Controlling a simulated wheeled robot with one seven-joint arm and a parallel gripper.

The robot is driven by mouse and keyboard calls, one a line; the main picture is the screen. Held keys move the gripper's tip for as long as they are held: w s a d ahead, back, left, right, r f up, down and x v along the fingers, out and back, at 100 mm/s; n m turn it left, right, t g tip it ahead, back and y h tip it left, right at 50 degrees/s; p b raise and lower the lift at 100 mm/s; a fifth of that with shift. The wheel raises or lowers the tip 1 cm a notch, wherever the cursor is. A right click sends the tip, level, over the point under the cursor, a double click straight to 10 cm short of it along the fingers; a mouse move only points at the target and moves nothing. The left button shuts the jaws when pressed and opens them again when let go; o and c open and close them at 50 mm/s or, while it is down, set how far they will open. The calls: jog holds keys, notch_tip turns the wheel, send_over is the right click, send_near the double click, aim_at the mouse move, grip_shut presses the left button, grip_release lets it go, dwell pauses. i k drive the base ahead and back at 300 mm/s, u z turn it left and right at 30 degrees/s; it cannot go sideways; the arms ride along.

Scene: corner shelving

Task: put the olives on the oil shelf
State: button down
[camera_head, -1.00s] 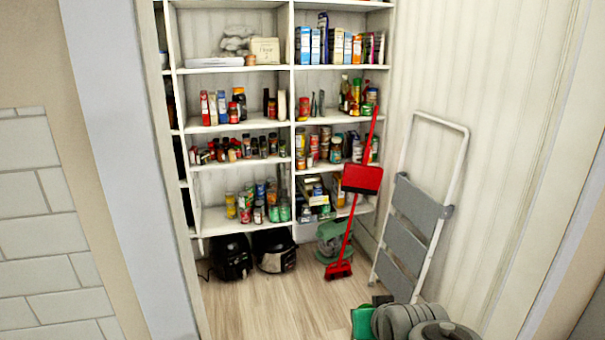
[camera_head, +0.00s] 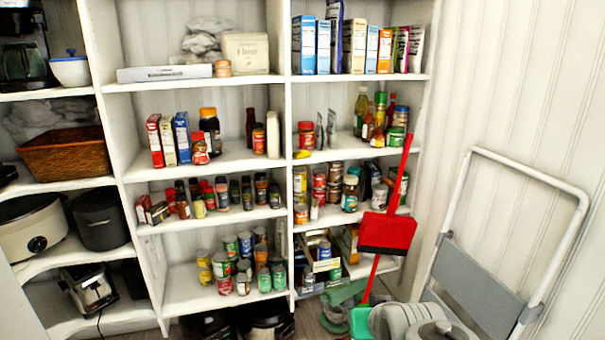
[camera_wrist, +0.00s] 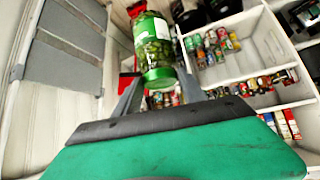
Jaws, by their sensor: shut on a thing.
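The olives are in a glass jar (camera_wrist: 153,45) with a green lid and green contents, near the top middle of the wrist view. My gripper (camera_wrist: 158,82) is shut on the jar, with one grey finger on each side of it. In the head view a green part of my gripper shows at the bottom edge; its fingers and the jar do not show there. The shelf with oil-like bottles (camera_head: 362,112) is in the right bay, second board (camera_head: 345,153) from the top in view. A jar, small packets and cans stand there too, with some bare board in front.
A red broom and dustpan (camera_head: 387,234) stand in front of the right bay's lower shelves. A grey-white stepladder (camera_head: 480,285) leans on the right wall. A teal appliance (camera_head: 340,300) is on the floor. Cans (camera_head: 240,262) and spice jars (camera_head: 222,195) fill the lower middle shelves.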

aim_at(352, 147)
jog(key=i, duration=1.85)
jog(key=u, duration=1.25)
